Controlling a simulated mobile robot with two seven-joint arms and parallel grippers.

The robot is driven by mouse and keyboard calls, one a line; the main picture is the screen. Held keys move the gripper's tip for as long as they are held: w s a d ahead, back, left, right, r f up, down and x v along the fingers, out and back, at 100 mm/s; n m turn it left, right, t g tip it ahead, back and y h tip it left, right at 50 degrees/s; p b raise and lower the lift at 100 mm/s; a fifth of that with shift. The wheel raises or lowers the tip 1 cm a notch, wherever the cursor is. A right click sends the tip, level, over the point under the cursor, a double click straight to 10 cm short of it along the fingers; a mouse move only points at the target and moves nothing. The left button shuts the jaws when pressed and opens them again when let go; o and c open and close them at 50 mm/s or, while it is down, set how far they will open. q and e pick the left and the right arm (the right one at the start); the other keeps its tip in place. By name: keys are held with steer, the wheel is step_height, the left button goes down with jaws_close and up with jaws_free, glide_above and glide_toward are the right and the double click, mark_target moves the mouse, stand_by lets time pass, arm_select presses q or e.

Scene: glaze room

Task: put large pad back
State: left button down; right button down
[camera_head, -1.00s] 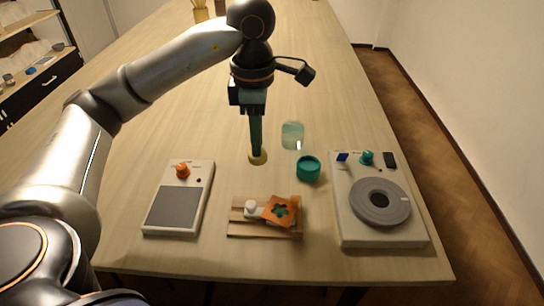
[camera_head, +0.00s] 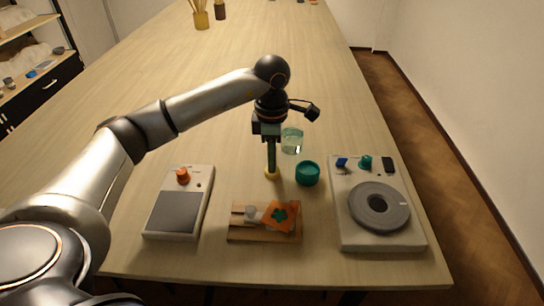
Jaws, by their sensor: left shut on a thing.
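My left gripper (camera_head: 267,131) points down over the table and is shut on the large pad, a dark green upright stick with a pale yellow round pad (camera_head: 272,174) at its lower end. The yellow end is close to the tabletop; I cannot tell whether it touches. It is left of a round teal pot (camera_head: 308,173) and behind a wooden board (camera_head: 237,232). On the board lie an orange piece with a green flower shape (camera_head: 281,215) and a small whitish knob (camera_head: 251,214). My right gripper is not in view.
A clear glass (camera_head: 291,141) stands behind the teal pot. A scale-like device with a grey plate (camera_head: 174,213) is at left, and a device with a grey turntable (camera_head: 379,206) at right. A yellow brush holder (camera_head: 201,21) is far back. The table's middle is clear.

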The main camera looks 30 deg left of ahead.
arm_select(q)
steer(key=shift+f, duration=0.15)
steer(key=c, duration=0.8)
jaws_free()
step_height(320, 180, up, 12)
steer(key=shift+r, duration=0.2)
